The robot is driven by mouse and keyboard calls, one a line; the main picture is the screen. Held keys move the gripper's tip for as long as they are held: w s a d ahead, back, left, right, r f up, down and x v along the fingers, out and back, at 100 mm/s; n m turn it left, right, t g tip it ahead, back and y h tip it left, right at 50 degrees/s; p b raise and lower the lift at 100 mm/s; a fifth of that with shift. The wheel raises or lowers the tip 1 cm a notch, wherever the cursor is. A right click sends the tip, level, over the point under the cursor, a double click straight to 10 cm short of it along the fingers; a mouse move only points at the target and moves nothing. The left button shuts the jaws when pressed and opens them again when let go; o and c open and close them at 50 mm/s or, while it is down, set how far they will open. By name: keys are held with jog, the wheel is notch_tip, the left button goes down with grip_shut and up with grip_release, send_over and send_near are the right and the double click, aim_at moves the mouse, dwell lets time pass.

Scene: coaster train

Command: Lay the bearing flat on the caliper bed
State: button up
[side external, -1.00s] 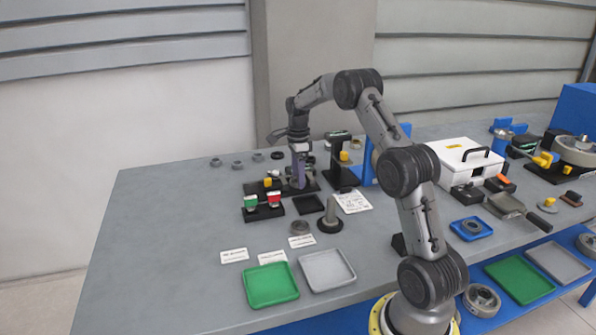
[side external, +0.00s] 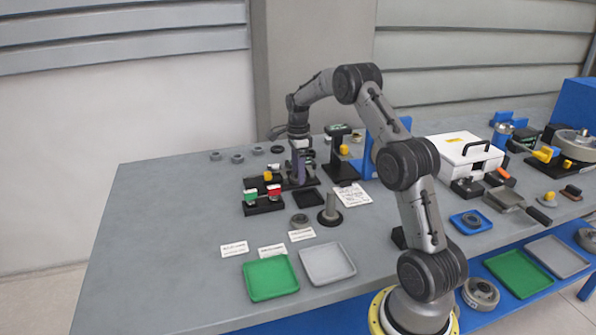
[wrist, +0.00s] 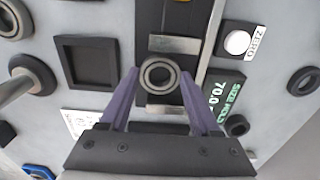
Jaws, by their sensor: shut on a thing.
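The bearing (wrist: 158,76), a grey metal ring with a dark inner band, sits between the purple fingertips of my gripper (wrist: 159,80) in the wrist view. My gripper is shut on it. The ring faces the wrist camera and looks about level. The black caliper bed (wrist: 170,18) lies under it, with one silver jaw (wrist: 173,43) beyond the ring and another silver piece (wrist: 168,108) on the near side. In the side view my gripper (side external: 299,181) points down at the caliper bed; the bearing is hidden there. I cannot tell whether the bearing touches the bed.
A display (wrist: 216,103) and a white zero button (wrist: 237,42) are right of the bed. A black square tray (wrist: 87,62) and a post (side external: 330,207) stand nearby. Several rings lie around. Green (side external: 270,278) and grey (side external: 327,263) trays are at the front.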

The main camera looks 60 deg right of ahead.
jog(key=o, duration=1.5)
jog(key=shift+c, duration=0.2)
